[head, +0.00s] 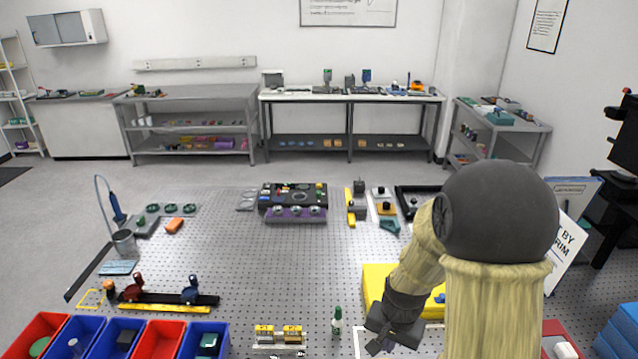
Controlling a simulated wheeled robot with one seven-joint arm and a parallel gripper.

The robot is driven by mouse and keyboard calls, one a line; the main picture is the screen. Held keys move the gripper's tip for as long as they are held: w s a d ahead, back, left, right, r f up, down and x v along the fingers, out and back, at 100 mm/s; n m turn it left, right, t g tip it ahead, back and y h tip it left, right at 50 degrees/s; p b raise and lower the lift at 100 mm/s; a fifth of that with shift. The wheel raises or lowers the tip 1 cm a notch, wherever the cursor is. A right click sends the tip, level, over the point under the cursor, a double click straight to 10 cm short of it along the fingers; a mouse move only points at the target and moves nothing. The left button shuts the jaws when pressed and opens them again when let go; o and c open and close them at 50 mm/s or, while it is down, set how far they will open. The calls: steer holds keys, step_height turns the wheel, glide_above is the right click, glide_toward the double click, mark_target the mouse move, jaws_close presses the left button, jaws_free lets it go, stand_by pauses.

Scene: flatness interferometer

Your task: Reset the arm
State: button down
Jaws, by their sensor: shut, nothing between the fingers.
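My arm rises at the right of the head view, with a tan sleeve and a dark rounded joint, and bends down to the left. My gripper (388,341) points down and left near the front of the perforated table (300,252). It is shut and empty. It is in front of a yellow block-like item (378,281), which the arm partly hides. I cannot tell how high the fingertips are above the table.
A small green bottle (337,320) stands left of my gripper. A black rail (165,298) lies at left. A black and purple fixture (295,200) stands at the back. The table's middle is clear.

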steer(key=s+r+n+t+b, duration=0.1)
steer(key=s+r+n+b, duration=0.1)
steer(key=s+n, duration=0.3)
steer(key=s+b, duration=0.1)
steer(key=s, duration=0.2)
steer(key=shift+s+r+n+b, duration=0.25)
steer(key=shift+r+n+b, duration=0.05)
steer(key=shift+r+b, duration=0.1)
steer(key=shift+d, duration=0.1)
